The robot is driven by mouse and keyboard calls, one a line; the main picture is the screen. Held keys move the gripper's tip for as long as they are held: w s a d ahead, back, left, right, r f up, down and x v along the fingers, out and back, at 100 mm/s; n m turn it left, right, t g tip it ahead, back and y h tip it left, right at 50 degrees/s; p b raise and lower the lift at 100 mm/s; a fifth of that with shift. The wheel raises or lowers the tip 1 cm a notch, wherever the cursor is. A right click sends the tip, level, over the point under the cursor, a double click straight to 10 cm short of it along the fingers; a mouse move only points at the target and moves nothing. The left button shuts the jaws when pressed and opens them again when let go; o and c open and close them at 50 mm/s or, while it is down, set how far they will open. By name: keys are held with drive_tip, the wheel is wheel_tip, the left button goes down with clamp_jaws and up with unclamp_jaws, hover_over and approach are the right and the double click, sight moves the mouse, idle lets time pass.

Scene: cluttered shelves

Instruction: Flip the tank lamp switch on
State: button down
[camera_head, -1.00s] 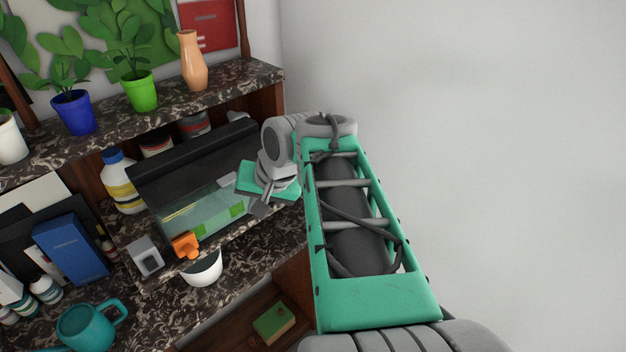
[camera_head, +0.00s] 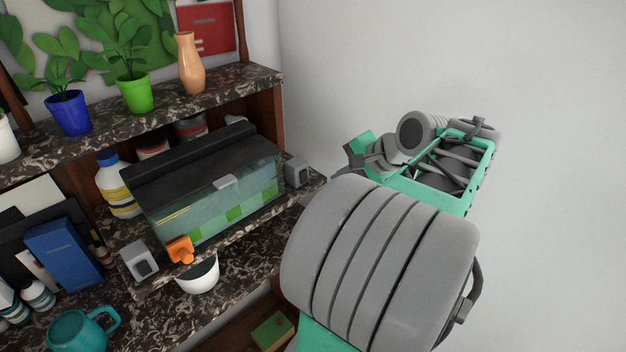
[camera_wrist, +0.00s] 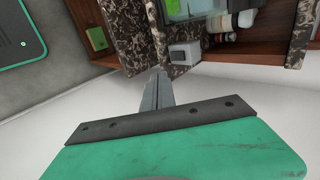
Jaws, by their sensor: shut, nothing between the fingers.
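A glass tank (camera_head: 225,205) with a black lid (camera_head: 200,165) stands on the marbled shelf in the head view. A small grey box with a dark face (camera_head: 297,172) sits by its right end, and a similar grey box (camera_head: 139,260) sits by its front left corner. I cannot tell which is the lamp switch, or its on/off state. My gripper (camera_head: 352,158) is shut and empty, out to the right of the shelf. In the wrist view its closed fingers (camera_wrist: 157,92) point towards the shelf edge, just left of a grey box (camera_wrist: 184,53) beside the tank (camera_wrist: 192,8).
An orange object (camera_head: 180,249) and a white bowl (camera_head: 198,275) are at the tank's front. A white bottle (camera_head: 118,187) stands at its left. Potted plants and a vase (camera_head: 190,64) line the upper shelf. A teal mug (camera_head: 80,330) is lower left. The right side is bare wall.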

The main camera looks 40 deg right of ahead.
sight(305, 178)
drive_tip(key=shift+w+a+f+p, duration=0.1)
drive_tip(key=shift+w+f+p, duration=0.1)
drive_tip(key=shift+w+f, duration=1.1)
drive_tip(key=shift+w+f+p, duration=0.2)
drive_tip(key=shift+w+f, duration=0.5)
drive_tip(key=shift+w, duration=1.1)
drive_tip(key=shift+w+a+f+p, duration=0.1)
drive_tip(key=shift+w+f+p, duration=0.1)
drive_tip(key=shift+w+f, duration=1.1)
drive_tip(key=shift+w+d+r, duration=0.1)
drive_tip(key=shift+w+r, duration=0.15)
drive_tip(key=shift+w, duration=0.1)
drive_tip(key=shift+r, duration=0.15)
drive_tip(key=shift+r+p, duration=0.75)
drive_tip(key=shift+p, duration=0.3)
